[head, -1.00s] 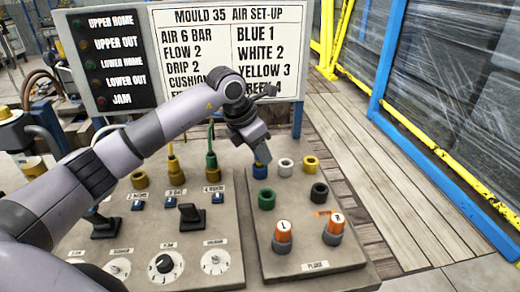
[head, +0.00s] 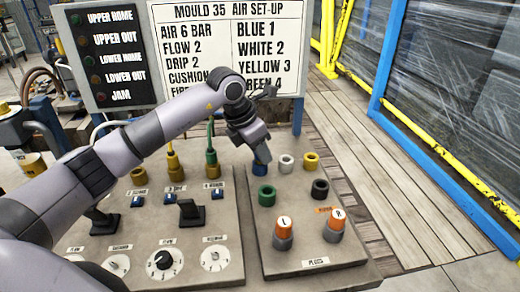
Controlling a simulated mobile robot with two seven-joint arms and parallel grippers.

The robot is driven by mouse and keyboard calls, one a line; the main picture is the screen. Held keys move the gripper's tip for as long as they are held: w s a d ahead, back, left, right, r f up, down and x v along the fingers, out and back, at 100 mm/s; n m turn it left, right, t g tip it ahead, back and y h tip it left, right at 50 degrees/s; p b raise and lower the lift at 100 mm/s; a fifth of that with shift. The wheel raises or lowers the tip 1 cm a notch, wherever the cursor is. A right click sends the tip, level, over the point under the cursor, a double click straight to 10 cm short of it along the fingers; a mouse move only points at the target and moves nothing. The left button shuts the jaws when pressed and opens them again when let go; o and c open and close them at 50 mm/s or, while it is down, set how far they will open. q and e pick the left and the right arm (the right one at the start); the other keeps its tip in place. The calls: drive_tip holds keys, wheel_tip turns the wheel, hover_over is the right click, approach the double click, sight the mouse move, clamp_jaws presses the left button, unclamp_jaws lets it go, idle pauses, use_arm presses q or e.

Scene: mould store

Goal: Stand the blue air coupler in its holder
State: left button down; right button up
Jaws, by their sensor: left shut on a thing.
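My left gripper (head: 257,143) is shut on the blue air coupler (head: 262,155), of which only a short blue part shows below the fingers. The coupler points down, slightly tilted in the picture, right over the blue ring-shaped holder (head: 259,170) on the right-hand panel. Its lower end meets or overlaps the holder's rim in the picture; I cannot tell whether it is inside or just above. The gripper hides the coupler's upper part. My right gripper is not in view.
Around the blue holder stand white (head: 286,163), yellow (head: 311,160), green (head: 267,196) and black (head: 320,188) rings. Two orange-topped plugs (head: 284,228) (head: 335,221) stand in front. Yellow and green hoses (head: 211,150) rise close left. The set-up board (head: 235,50) stands behind.

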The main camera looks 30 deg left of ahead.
use_arm(q)
drive_tip(key=shift+c, duration=2.2)
unclamp_jaws()
drive_tip(key=shift+r+p, duration=2.7)
drive_tip(key=shift+r, duration=1.1)
drive_tip(key=shift+s+f, duration=0.1)
